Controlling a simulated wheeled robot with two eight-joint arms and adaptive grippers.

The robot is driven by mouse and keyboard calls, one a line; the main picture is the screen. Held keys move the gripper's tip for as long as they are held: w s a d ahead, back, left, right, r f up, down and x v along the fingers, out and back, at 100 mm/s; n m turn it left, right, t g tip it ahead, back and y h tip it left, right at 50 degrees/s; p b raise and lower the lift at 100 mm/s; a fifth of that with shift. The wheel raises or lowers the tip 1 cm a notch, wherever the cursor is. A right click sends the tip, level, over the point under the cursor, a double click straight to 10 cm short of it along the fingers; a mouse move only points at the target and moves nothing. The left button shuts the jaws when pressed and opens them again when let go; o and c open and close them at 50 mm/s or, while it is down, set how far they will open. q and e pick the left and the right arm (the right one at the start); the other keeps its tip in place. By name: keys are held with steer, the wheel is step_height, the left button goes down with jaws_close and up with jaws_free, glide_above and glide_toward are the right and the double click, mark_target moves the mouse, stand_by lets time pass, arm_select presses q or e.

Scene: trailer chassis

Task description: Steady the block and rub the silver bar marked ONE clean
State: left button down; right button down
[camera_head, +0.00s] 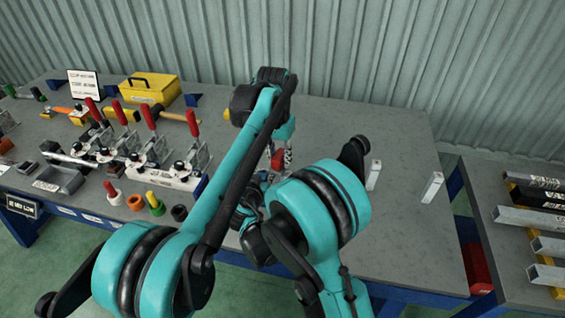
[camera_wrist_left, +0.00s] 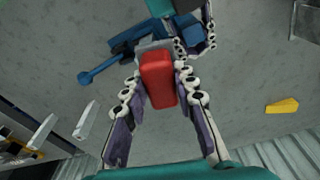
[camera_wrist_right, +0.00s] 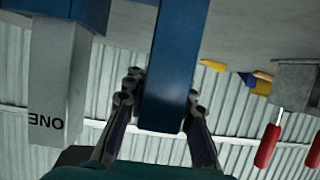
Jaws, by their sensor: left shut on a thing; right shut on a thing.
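My left gripper (camera_wrist_left: 160,110) is shut on a red block (camera_wrist_left: 155,80) in the left wrist view. Just past the block is a blue fixture (camera_wrist_left: 135,38) with a ball-ended handle; I cannot tell whether the block touches anything there. In the head view my left gripper (camera_head: 279,160) points down over the bench. My right gripper (camera_wrist_right: 160,105) is shut on a blue upright piece (camera_wrist_right: 178,60). Beside it, apart from the fingers, is the silver bar marked ONE (camera_wrist_right: 60,75), its lettering upside down. In the head view my arms hide the right gripper and this bar.
Two loose silver bars (camera_head: 373,176) (camera_head: 432,187) lie on the bench right of my arms. Toggle clamps with red handles (camera_head: 150,118), a yellow toolbox (camera_head: 150,88) and small parts crowd the left. A rack of bars (camera_head: 535,215) stands at the right.

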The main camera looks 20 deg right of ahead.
arm_select(q)
steer(key=shift+r, duration=2.75)
arm_select(e)
steer(key=c, duration=0.9)
jaws_free()
arm_select(q)
steer(key=shift+r+p, duration=0.8)
arm_select(e)
steer(key=v, duration=0.8)
steer(key=o, duration=0.6)
